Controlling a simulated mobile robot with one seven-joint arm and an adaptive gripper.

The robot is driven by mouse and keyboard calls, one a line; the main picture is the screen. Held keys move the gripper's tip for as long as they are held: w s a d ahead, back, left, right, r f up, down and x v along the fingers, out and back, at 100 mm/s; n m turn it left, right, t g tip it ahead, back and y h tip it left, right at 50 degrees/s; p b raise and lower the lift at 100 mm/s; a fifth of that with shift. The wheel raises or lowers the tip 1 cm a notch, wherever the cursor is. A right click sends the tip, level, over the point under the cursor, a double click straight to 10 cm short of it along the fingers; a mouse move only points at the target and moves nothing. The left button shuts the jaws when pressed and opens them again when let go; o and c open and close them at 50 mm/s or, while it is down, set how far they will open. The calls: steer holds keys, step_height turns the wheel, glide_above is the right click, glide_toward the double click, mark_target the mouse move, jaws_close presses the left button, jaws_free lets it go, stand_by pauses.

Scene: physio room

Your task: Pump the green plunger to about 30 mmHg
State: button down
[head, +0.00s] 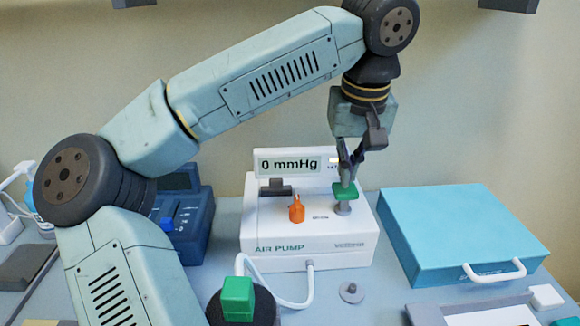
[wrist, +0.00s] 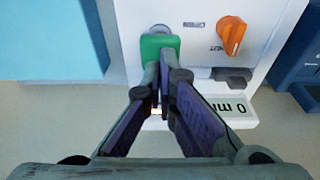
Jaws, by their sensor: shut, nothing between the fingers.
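The white air pump (head: 330,250) stands on the table, and its display (head: 289,164) reads 0 mmHg. The green plunger (head: 345,191) sits on a grey stem at the pump's right side. It also shows in the wrist view (wrist: 160,42). My gripper (head: 347,182) is shut and empty, pointing down with its fingertips at the plunger's top. In the wrist view my fingertips (wrist: 160,68) overlap the plunger's near edge. I cannot tell whether they touch it. An orange knob (head: 296,209) is left of the plunger; it also shows in the wrist view (wrist: 231,35).
A blue case (head: 460,230) with a white handle lies right of the pump. A dark blue device (head: 188,225) stands left of it. A white hose (head: 275,287) runs from the pump's front. A small grey disc (head: 352,292) lies in front.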

mark_target(346, 190)
steer(key=shift+f+b, duration=1.2)
steer(key=shift+f, duration=1.05)
steer(key=shift+r, duration=0.15)
step_height(346, 190, up, 5)
steer(key=p, duration=0.4)
steer(key=shift+f, duration=0.2)
steer(key=shift+f, duration=0.2)
steer(key=shift+f+b, duration=1.35)
steer(key=shift+f, duration=0.95)
steer(key=shift+r, duration=0.25)
